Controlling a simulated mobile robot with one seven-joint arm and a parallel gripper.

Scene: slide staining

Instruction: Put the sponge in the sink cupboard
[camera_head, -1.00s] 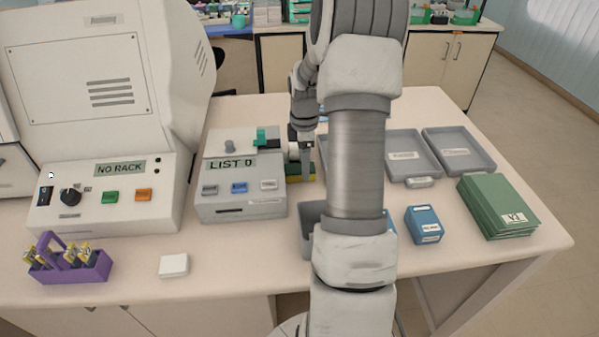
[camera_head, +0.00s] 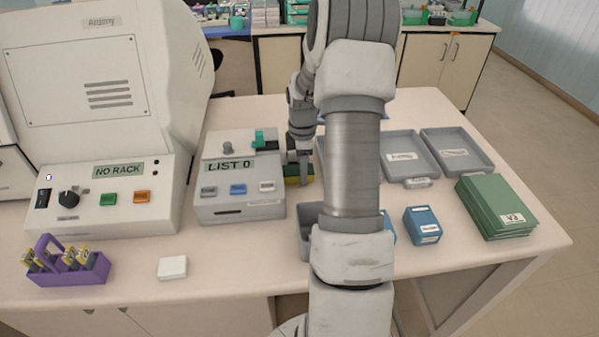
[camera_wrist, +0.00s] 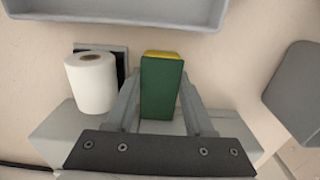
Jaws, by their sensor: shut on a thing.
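The sponge (camera_wrist: 162,88), green with a yellow side, is between the two fingers of my gripper (camera_wrist: 160,95) in the wrist view. My gripper is shut on it. My arm hides part of this area. I cannot tell whether the sponge touches the table. No cupboard that I can identify as the sink cupboard is in view.
The LIST 0 box (camera_head: 240,205) and a white roll (camera_wrist: 91,84) are close to my gripper. Grey trays (camera_head: 408,178), a blue box (camera_head: 422,226) and green folders (camera_head: 497,208) lie to the right.

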